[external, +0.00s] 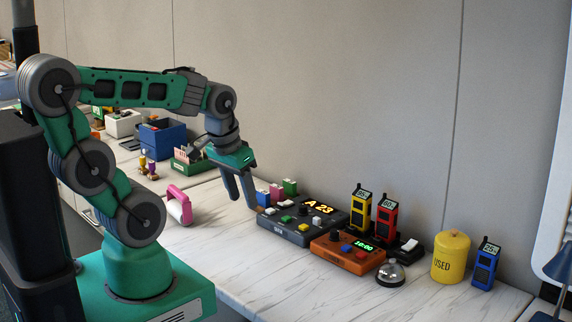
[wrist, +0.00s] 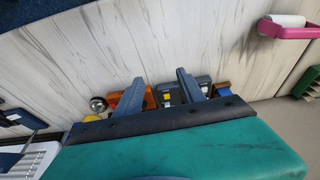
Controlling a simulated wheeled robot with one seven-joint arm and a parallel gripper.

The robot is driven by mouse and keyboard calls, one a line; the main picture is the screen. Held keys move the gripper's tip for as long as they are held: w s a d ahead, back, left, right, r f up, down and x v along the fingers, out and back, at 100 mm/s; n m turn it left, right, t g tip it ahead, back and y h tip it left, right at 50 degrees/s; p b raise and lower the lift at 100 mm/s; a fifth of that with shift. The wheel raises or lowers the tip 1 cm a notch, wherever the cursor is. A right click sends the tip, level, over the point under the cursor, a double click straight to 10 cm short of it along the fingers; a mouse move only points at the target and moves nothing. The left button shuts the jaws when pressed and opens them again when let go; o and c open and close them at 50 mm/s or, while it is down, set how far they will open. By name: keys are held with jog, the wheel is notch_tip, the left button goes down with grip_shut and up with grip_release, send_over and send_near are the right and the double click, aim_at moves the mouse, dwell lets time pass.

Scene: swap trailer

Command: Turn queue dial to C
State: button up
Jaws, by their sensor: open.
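The grey box also shows in the wrist view (wrist: 203,80), partly hidden behind my gripper. My gripper (external: 244,201) is open and empty, fingers pointing down, just left of the box and apart from the knob. Its two fingers also show in the wrist view (wrist: 159,78).
An orange timer box (external: 345,254) and a silver bell (external: 391,274) stand in front right. Yellow (external: 360,210) and red (external: 386,221) handsets stand behind. A yellow "USED" canister (external: 450,257) and a blue handset (external: 485,266) are farther right.

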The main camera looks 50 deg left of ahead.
jog(key=w+a+n+y, duration=0.2)
jog(key=w+n, duration=0.3)
jog(key=w, duration=0.6)
jog(key=n+g+y+p, duration=0.1)
jog(key=n+y, duration=0.1)
jog(key=n, duration=0.6)
send_near(303, 206)
jog(key=p+x, duration=0.1)
jog(key=x, duration=0.7)
jog(key=shift+w+a+f, duration=0.15)
jog(key=shift+f, duration=0.2)
jog(key=shift+g, duration=0.3)
jog(key=shift+c, duration=0.4)
grip_shut()
